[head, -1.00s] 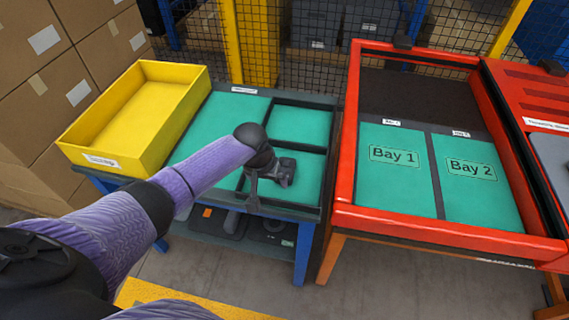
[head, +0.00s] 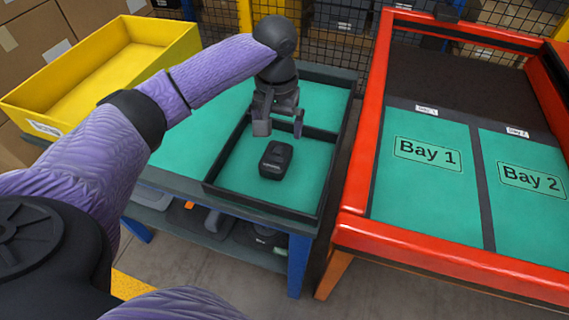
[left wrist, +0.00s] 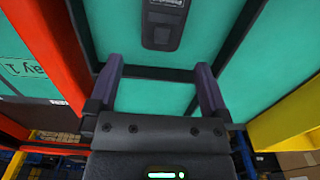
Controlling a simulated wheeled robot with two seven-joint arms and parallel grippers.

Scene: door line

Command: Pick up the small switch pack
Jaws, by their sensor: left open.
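The small switch pack (head: 276,159) is a black box with a small label. It lies on the green floor of the near compartment of a black-rimmed tray (head: 262,207) on the blue table. It also shows in the left wrist view (left wrist: 163,24), past the fingertips. My left gripper (head: 277,129) is open and empty, above and behind the pack, apart from it. Its two fingers also show in the left wrist view (left wrist: 158,78). My right gripper is not in view.
A yellow bin (head: 172,48) stands on the table's left. A red-framed station (head: 357,192) with green Bay 1 (head: 427,180) and Bay 2 (head: 520,205) is to the right. The tray's dark divider (head: 310,132) runs behind the pack. Wire mesh stands behind.

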